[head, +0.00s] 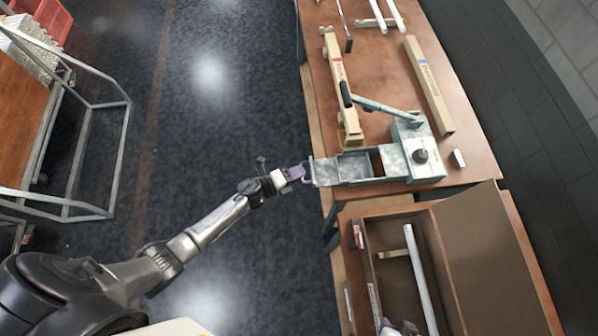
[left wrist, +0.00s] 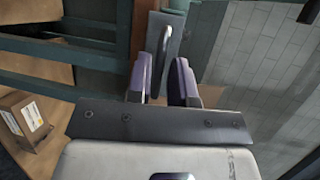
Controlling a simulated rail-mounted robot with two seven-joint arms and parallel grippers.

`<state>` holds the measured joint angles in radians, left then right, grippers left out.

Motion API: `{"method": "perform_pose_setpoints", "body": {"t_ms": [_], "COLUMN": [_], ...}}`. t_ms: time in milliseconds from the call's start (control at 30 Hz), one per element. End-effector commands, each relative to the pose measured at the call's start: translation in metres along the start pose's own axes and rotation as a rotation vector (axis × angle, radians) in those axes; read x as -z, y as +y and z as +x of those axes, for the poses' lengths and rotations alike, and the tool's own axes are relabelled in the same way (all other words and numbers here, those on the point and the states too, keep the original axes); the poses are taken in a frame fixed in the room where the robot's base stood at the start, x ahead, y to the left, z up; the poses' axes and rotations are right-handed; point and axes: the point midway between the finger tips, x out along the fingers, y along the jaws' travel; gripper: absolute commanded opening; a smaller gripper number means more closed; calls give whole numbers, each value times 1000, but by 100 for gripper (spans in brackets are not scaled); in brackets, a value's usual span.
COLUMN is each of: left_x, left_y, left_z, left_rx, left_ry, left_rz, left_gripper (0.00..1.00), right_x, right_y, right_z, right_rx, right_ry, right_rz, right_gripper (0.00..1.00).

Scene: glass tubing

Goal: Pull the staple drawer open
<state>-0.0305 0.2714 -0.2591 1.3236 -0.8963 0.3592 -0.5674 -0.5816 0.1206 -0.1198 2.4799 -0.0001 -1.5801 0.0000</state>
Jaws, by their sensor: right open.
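The green-grey stapling machine (head: 426,150) stands on the brown table in the head view. Its staple drawer (head: 354,167) sticks out to the left, past the table edge, with its inside showing. The drawer's loop handle (head: 309,172) is at its left end; it also shows in the left wrist view (left wrist: 175,42). My left gripper (head: 298,172) is at this handle. My right gripper (head: 374,298) is partly visible at the bottom edge, open, by the box.
An open brown box (head: 432,212) with a white tube (head: 418,275) stands on the near table. A metal-framed cart (head: 124,150) stands far left. The floor between is clear.

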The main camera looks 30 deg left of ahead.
Motion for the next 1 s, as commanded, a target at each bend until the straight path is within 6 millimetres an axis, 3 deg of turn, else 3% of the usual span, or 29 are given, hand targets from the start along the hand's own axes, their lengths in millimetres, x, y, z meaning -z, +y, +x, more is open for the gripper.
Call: {"method": "perform_pose_setpoints", "body": {"t_ms": [400,600,1000], "left_x": [1,0,0], "left_y": [2,2,0], "left_z": [-80,-110,-131], "left_rx": [-4,-4,-2], "left_ry": [2,1,0], "left_rz": [1,0,0], "left_gripper": [20,20,20], "right_x": [0,0,-1], "right_y": [-1,-1,1], "right_z": [1,3,4], "right_rx": [4,3,-3], "right_ry": [1,2,1], "right_rz": [4,4,-4], "right_gripper": [43,43,43]}}
